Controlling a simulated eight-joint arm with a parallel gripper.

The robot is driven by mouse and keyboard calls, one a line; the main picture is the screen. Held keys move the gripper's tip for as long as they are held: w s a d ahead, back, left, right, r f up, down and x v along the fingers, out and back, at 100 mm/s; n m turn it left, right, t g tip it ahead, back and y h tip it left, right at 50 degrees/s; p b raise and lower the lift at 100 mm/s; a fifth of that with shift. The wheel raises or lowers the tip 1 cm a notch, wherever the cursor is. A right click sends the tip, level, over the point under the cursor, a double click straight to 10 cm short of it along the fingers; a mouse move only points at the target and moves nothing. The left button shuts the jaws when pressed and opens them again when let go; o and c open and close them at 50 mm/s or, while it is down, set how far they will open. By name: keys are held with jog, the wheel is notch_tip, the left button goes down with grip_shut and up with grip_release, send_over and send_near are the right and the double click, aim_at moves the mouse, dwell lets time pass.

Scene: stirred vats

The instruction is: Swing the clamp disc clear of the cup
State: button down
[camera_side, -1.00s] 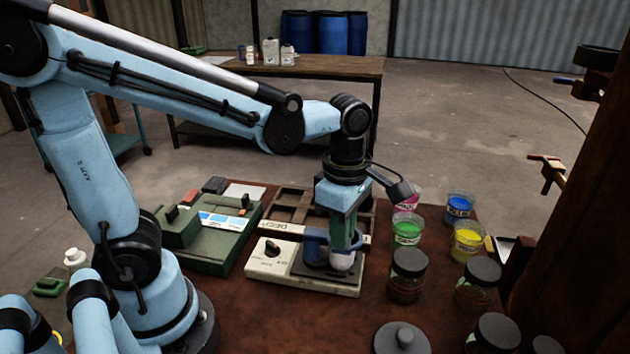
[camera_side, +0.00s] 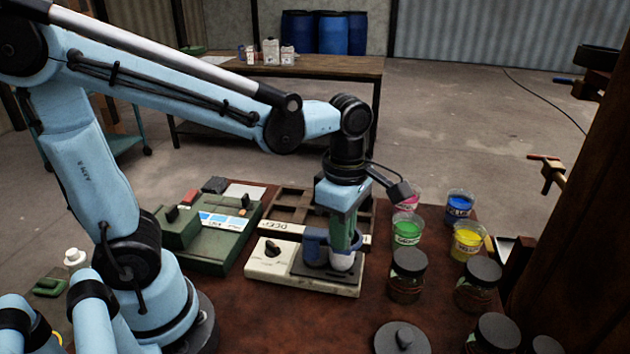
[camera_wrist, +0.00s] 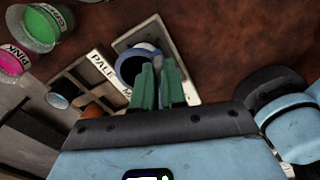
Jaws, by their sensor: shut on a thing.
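My gripper (camera_side: 342,245) points down over the cream mixer base (camera_side: 275,272), its green fingers shut. In the wrist view the fingertips (camera_wrist: 157,70) are closed together beside a dark round part with a blue-grey rim. The blue clamp (camera_side: 314,244) stands on the base at the left of the fingers and reaches toward them. The white cup (camera_side: 341,262) is directly below the fingers, on a dark plate. The clamp disc is largely hidden by the fingers, so its exact position over the cup is hard to tell.
Dark-lidded jars (camera_side: 408,275) and tubs of green (camera_side: 407,230), yellow (camera_side: 467,240) and blue (camera_side: 459,206) paint stand on the right. A green device (camera_side: 207,245) is on the left, with a divided wooden tray (camera_side: 290,205) behind the base.

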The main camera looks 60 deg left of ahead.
jog(key=shift+s, duration=0.1)
jog(key=s+a+m, duration=0.4)
jog(key=s+m, duration=0.4)
jog(key=m, duration=1)
jog(key=shift+a, duration=0.2)
dwell(0.4)
jog(key=c, duration=1.2)
grip_release()
jog(key=shift+s, duration=0.1)
notch_tip(320, 180, up, 12)
jog(key=shift+r, duration=0.1)
